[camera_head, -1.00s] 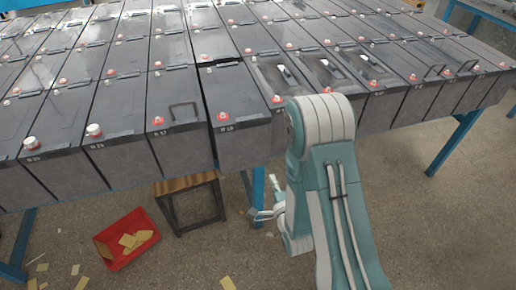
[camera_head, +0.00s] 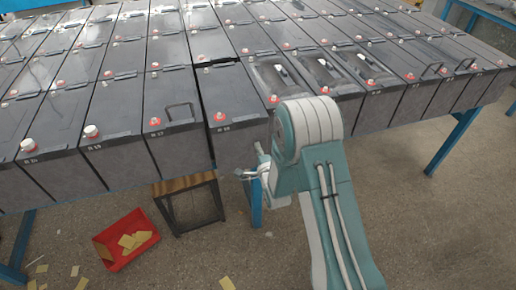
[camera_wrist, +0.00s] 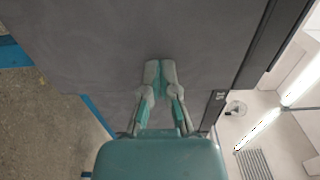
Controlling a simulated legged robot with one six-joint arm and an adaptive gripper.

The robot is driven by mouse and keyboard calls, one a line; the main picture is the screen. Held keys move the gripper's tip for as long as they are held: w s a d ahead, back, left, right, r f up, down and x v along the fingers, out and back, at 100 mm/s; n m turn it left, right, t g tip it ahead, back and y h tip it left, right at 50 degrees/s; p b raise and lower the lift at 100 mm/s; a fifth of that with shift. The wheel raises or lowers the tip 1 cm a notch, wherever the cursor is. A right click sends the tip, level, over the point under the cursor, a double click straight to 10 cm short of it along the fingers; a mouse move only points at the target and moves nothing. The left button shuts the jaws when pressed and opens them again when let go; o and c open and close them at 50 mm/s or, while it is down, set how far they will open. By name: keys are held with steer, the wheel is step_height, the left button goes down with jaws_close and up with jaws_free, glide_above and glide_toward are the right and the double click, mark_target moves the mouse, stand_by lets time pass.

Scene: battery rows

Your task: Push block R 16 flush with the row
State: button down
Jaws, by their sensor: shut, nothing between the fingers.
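Block R 16 (camera_head: 238,148) is a dark grey battery block in the front row. Its front face sticks out past its right-hand neighbour, and a dark gap shows at its back end. It has a red-capped terminal on top, and its label is small. My gripper (camera_head: 242,173) is low in front of that block, partly hidden by my arm. In the wrist view my gripper (camera_wrist: 160,68) has its fingers together, pointing at a broad grey block face (camera_wrist: 110,45). Whether the fingertips touch the face I cannot tell.
Block R 17 (camera_head: 180,150) stands close on the left. Blocks with clear-topped recesses (camera_head: 322,72) stand on the right. A blue table leg (camera_head: 256,203), a wooden-topped stool (camera_head: 186,184) and a red bin (camera_head: 127,239) are below.

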mark_target(255, 140)
steer(key=shift+a, duration=0.1)
steer(key=x, duration=0.4)
steer(key=shift+w+r, duration=0.15)
steer(key=shift+w, duration=0.1)
steer(key=shift+s, duration=0.1)
stand_by(0.3)
